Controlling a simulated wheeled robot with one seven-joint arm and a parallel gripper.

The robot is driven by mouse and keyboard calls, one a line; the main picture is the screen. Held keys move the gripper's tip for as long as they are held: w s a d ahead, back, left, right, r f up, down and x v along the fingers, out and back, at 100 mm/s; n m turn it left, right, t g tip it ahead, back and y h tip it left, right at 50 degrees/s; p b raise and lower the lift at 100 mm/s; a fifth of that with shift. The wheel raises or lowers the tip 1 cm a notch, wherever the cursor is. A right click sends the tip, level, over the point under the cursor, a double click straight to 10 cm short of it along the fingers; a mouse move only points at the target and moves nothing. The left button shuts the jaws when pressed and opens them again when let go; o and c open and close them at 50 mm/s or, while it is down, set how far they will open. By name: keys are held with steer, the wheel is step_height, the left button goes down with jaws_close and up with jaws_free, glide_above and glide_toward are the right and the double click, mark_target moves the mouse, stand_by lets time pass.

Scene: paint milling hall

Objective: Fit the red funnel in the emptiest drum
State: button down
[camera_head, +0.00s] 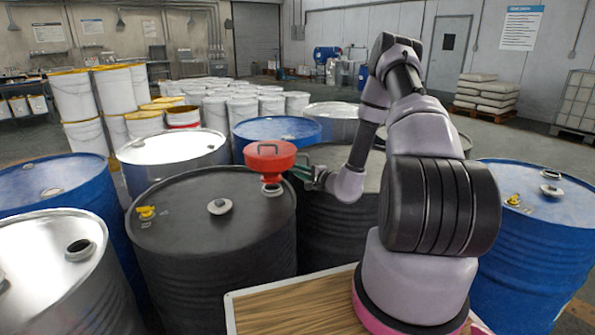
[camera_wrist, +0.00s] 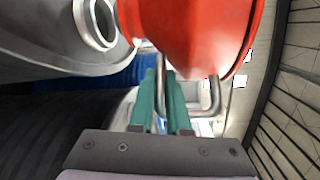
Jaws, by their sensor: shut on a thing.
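The red funnel (camera_head: 270,158) is held upright over the right part of the near dark grey drum (camera_head: 190,244). A pale bung ring (camera_head: 272,189) shows just below the funnel; I cannot tell whether the spout is in it. My gripper (camera_head: 302,172) reaches in from the right, shut on the funnel's wire handle. In the wrist view, the teal fingers (camera_wrist: 161,97) close around the handle (camera_wrist: 213,95) and the red bowl (camera_wrist: 190,32) fills the top. A bung ring (camera_wrist: 96,22) shows beside the bowl. How full each drum is cannot be seen.
The dark drum also bears a white cap (camera_head: 219,207) and a yellow tap (camera_head: 148,213). A silver drum (camera_head: 62,275) with an open bung, blue drums (camera_head: 45,192) (camera_head: 530,240) and another silver drum (camera_head: 172,150) stand close around. White pails (camera_head: 85,95) stand behind.

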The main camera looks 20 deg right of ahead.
steer(key=shift+f, duration=0.1)
stand_by(0.4)
steer(key=shift+f, duration=0.5)
steer(key=shift+f, duration=1.1)
stand_by(0.5)
steer(key=c, duration=0.8)
jaws_free()
steer(key=v, duration=1)
steer(key=shift+s+d, duration=0.25)
steer(key=shift+s, duration=0.1)
steer(key=shift+v, duration=2.55)
